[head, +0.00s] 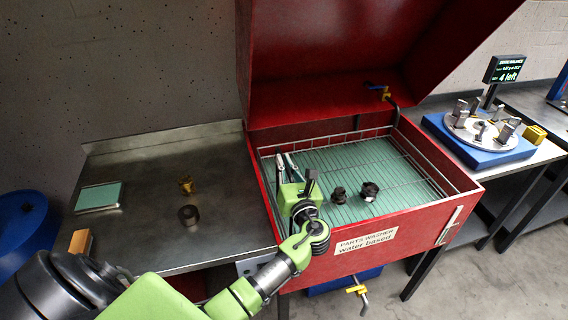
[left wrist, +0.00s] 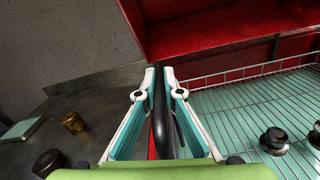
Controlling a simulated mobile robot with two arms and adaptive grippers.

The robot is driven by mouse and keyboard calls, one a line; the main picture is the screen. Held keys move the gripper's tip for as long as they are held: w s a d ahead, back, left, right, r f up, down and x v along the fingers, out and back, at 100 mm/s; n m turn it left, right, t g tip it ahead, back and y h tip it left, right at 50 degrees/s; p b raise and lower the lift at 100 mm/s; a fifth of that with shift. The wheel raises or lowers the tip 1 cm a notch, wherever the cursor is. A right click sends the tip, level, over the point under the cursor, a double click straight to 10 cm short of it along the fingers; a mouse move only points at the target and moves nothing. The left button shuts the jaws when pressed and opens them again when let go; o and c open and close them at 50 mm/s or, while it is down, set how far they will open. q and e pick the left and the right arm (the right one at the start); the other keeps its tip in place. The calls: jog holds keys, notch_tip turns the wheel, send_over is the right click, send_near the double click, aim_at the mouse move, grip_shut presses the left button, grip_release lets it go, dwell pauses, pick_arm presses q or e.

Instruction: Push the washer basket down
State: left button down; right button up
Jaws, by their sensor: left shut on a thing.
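The washer basket (head: 378,133), a wire rack, sits inside the red parts washer (head: 405,222) over a pale green surface. It also shows in the left wrist view (left wrist: 235,76). Two dark metal parts lie in the basket, one at the left (head: 339,195) and one at the right (head: 369,191). My left gripper (head: 286,160) is at the basket's left edge, by the washer's left wall. In the left wrist view its fingers (left wrist: 155,76) are closed around a dark bar (left wrist: 159,100), which looks like part of the basket. My right gripper is out of view.
The red lid (head: 335,60) stands open behind. A metal bench (head: 150,225) at left holds a green pad (head: 98,197), a brass part (head: 186,184), a dark ring (head: 188,215) and an orange block (head: 80,241). A balancing stand (head: 480,150) is at right.

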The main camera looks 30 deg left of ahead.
pick_arm(q)
notch_tip(320, 180, down, 7)
jog(key=b, duration=0.2)
jog(key=c, duration=2.2)
grip_release()
jog(key=shift+o, duration=0.2)
jog(key=shift+f, duration=0.15)
jog(key=v, duration=1.2)
